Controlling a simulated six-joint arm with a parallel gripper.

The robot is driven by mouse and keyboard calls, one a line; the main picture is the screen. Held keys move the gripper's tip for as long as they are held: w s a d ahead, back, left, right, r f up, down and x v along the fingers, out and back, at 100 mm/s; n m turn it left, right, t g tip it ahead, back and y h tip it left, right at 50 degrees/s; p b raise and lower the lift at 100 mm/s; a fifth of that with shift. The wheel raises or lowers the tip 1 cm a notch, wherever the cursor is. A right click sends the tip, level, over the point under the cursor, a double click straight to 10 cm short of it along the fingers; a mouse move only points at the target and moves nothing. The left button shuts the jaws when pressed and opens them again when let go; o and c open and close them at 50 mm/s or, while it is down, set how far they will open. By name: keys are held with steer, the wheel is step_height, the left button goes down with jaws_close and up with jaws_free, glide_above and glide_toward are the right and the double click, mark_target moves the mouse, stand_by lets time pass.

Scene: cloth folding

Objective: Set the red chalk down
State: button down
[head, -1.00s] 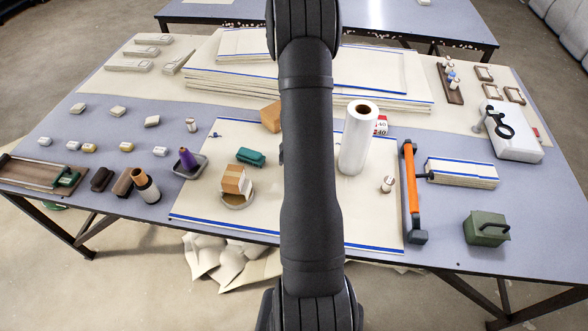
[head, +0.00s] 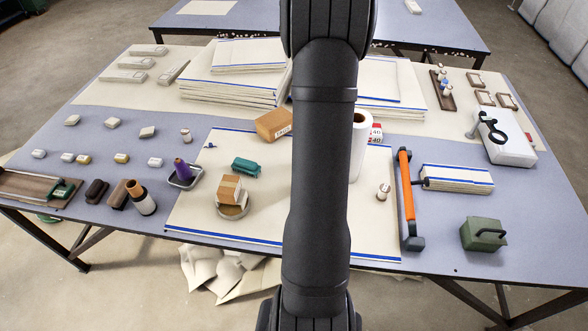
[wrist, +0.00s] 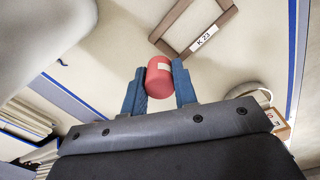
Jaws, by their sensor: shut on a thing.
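The red chalk (wrist: 159,77), a short red cylinder with a small pale label, shows in the wrist view. My gripper (wrist: 159,88) has its two blue fingers on either side of the chalk and is shut on it. Cream cloth (wrist: 110,60) lies behind the chalk; I cannot tell how far the chalk is above it. A wooden frame labelled K 23 (wrist: 194,28) lies just past the chalk. In the head view my own arm hides the gripper and the chalk.
In the head view a cream cloth with blue edges (head: 270,215) covers the table's middle. A white roll (head: 361,145), a brown box (head: 274,124), an orange-handled tool (head: 406,190) and a green weight (head: 483,233) stand around it. Bare table shows at the right (head: 545,200).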

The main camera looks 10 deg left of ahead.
steer(key=s+d+r, duration=0.1)
steer(key=d+r, duration=0.1)
steer(key=r, duration=0.5)
steer(key=d+r, duration=0.3)
steer(key=r, duration=0.4)
steer(key=s+d+m, duration=0.1)
steer(key=d+m, duration=0.3)
steer(key=d, duration=1.5)
steer(key=s+d+m, duration=0.3)
steer(key=s+d, duration=0.3)
steer(key=d, duration=0.5)
steer(key=s+d+m, duration=0.2)
steer(key=s+d, duration=0.5)
steer(key=d, duration=0.4)
glide_above(437, 214)
step_height(437, 214, down, 18)
steer(key=shift+s+f, duration=0.1)
steer(key=shift+f, duration=1.95)
